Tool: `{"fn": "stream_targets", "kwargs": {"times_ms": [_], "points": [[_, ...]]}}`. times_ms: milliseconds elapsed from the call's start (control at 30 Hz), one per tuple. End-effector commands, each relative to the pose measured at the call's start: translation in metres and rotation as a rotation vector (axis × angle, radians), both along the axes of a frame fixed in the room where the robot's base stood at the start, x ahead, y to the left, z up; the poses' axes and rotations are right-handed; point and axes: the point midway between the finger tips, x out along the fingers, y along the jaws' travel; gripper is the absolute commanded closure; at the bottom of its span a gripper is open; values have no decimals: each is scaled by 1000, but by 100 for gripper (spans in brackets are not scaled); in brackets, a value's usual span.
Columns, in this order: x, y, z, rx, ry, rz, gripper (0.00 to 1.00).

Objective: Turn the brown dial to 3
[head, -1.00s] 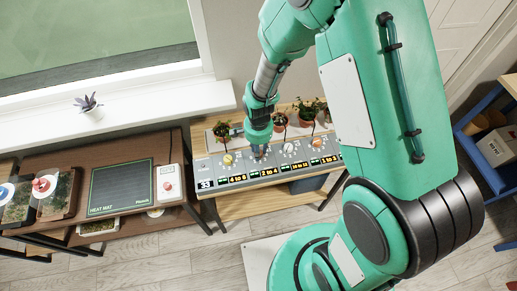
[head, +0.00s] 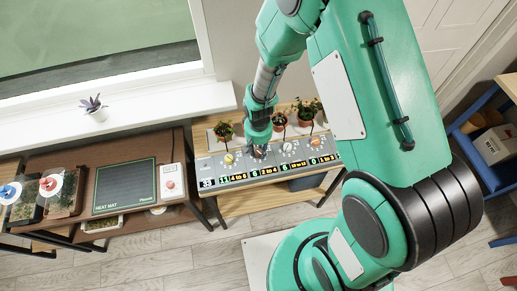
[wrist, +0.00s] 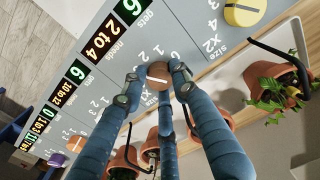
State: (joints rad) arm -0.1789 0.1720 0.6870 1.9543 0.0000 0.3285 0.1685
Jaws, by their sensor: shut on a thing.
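The brown dial (wrist: 158,76) is on the sloped grey panel (wrist: 180,35) in the wrist view, with a pale pointer line on its face. My gripper (wrist: 156,80) has its blue fingers around the dial, closed on its sides. The printed numbers around it are partly hidden by the fingers. The display (wrist: 97,42) beside it reads "2 to 4" needs, and the gets display (wrist: 128,8) shows 6. In the head view my gripper (head: 258,152) covers the dial.
A yellow dial (wrist: 244,11) and a purple dial (wrist: 75,143) are on the same panel. Potted plants (head: 224,131) stand close behind it, one pot (wrist: 277,72) near my fingers. A heat mat (head: 125,186) lies on the table at left.

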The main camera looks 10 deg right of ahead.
Motion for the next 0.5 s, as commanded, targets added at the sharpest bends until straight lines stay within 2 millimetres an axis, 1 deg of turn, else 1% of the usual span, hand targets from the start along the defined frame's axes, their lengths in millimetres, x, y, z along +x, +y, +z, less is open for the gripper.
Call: {"fn": "stream_targets", "kwargs": {"times_ms": [200, 500], "points": [[0, 0, 0, 0, 0, 90, 98], [0, 0, 0, 0, 0, 122, 98]]}}
